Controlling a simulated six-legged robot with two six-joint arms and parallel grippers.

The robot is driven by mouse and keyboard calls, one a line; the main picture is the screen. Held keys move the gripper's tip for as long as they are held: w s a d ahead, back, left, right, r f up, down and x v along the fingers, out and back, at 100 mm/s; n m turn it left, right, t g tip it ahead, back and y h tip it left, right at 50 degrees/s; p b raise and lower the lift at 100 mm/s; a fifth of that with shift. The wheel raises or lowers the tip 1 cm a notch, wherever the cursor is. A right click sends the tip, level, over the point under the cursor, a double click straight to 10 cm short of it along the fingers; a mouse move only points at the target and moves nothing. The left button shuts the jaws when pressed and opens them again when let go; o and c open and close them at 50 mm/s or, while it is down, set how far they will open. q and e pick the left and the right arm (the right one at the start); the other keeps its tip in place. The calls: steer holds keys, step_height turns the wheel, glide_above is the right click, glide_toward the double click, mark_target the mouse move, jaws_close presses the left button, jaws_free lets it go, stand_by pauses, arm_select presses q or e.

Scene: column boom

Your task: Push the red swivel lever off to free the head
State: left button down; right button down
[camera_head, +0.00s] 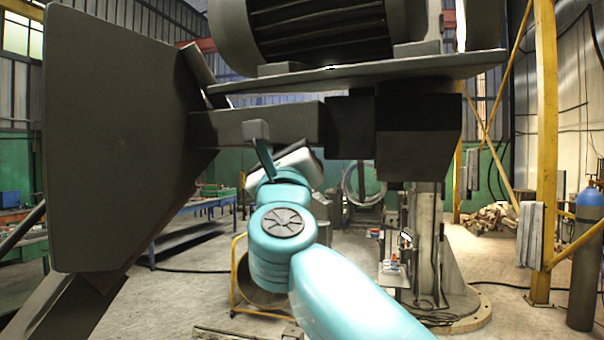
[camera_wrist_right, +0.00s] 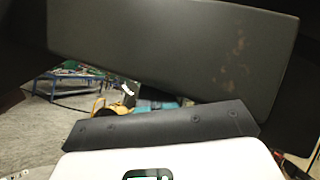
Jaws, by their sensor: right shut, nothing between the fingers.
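A grey horizontal boom arm (camera_head: 265,127) crosses the upper part of the head view, below a large motor (camera_head: 320,25) on a plate (camera_head: 365,73). No red swivel lever can be made out in either view. My right gripper (camera_head: 259,140) is at the end of the teal arm, in front of the boom arm; I cannot tell if it touches. It is shut and empty. In the right wrist view, the dark edge of my right gripper (camera_wrist_right: 165,125) lies below a grey, rust-spotted metal bar (camera_wrist_right: 175,45). My left gripper is not in view.
A large dark plate (camera_head: 115,150) fills the left of the head view. A dark block (camera_head: 418,130) hangs at the right end of the boom. A column (camera_head: 428,240) stands on a round base. A yellow post (camera_head: 545,150) and a gas cylinder (camera_head: 585,265) stand at right.

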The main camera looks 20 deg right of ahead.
steer(key=shift+w+a+r+m+g+h+p, duration=0.15)
steer(key=shift+r+m+h+p, duration=0.25)
steer(key=shift+m+h, duration=0.45)
steer(key=shift+s+d+r+m+g+h+p, duration=0.1)
steer(key=shift+r+m+g+h+p, duration=0.2)
steer(key=shift+r+m+h, duration=0.5)
steer(key=shift+w+a+r+m+g+h+p, duration=0.15)
steer(key=shift+m+h+p, duration=0.3)
steer(key=shift+m, duration=0.7)
steer(key=b+v, duration=1.3)
steer(key=v, duration=0.3)
steer(key=shift+s, duration=0.15)
steer(key=shift+f, duration=0.1)
